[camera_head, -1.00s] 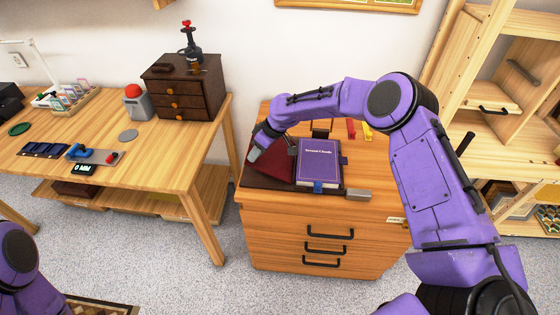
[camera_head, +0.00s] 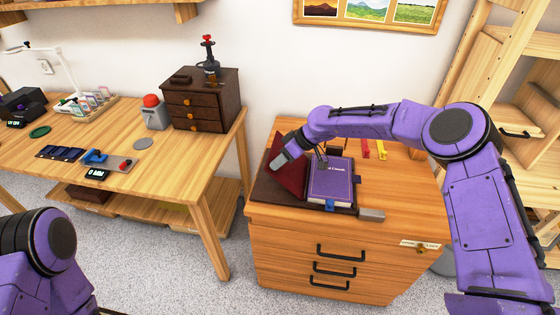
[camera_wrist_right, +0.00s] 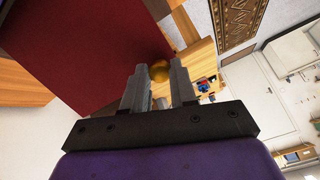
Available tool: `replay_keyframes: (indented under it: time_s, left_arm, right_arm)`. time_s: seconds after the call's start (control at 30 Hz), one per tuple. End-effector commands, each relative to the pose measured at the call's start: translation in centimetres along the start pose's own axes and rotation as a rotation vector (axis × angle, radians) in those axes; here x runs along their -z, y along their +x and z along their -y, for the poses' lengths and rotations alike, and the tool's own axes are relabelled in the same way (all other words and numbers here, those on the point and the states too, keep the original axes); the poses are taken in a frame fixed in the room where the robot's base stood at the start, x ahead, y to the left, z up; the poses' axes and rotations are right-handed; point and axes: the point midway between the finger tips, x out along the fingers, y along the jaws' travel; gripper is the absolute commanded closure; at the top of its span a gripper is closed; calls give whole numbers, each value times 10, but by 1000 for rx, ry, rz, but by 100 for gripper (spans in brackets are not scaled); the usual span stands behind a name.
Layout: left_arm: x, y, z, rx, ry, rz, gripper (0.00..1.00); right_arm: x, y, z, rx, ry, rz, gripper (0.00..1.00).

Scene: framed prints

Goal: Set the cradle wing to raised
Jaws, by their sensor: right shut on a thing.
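The book cradle (camera_head: 268,190) lies on top of a wooden drawer cabinet, with a purple book (camera_head: 331,182) on it. Its dark red wing (camera_head: 291,172) stands tilted up at the left of the book. In the right wrist view, the right gripper (camera_wrist_right: 160,82) is shut on a gold knob (camera_wrist_right: 160,70), beside the wing's red face (camera_wrist_right: 75,50). Part of the wing is hidden behind my right gripper and wrist. My left arm shows at the lower left, but its gripper is out of view.
The wooden cabinet (camera_head: 310,240) has several black handles. A grey block (camera_head: 371,215) lies by the cradle's right corner, and red and yellow pieces (camera_head: 381,149) lie behind. A desk (camera_head: 190,158) stands to the left with a dark drawer box (camera_head: 203,98). Shelves stand at the right.

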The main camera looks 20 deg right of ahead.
Motion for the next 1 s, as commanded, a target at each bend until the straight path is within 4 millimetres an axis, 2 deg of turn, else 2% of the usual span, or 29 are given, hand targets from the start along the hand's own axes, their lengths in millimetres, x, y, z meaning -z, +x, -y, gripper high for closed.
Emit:
replay_keyframes:
  time_s: [0.03, 0.07, 0.13, 0.47, 0.57, 0.8, 1.0]
  left_arm:
    - [0, 0, 0, 0, 0, 0, 57]
    - [0, 0, 0, 0, 0, 0, 57]
    - [0, 0, 0, 0, 0, 0, 57]
    - [0, 1, 0, 0, 0, 0, 57]
    - [-2, 4, 0, 0, 0, 0, 57]
    - [-5, 13, -1, 0, 0, 0, 57]
    - [-6, 15, -1, 0, 0, 0, 57]
  right_arm:
    - [-2, 0, -2, -4, 1, 2, 100]
    - [-2, 0, -2, -3, 1, 2, 70]
    - [-2, 0, -2, -3, 1, 2, 47]
    - [-1, -2, -1, -1, 0, 2, 47]
    - [-1, -17, -2, -2, 0, 0, 47]
    - [-2, -74, -3, -3, 1, -2, 47]
    - [-2, -102, -3, -2, 2, 1, 47]
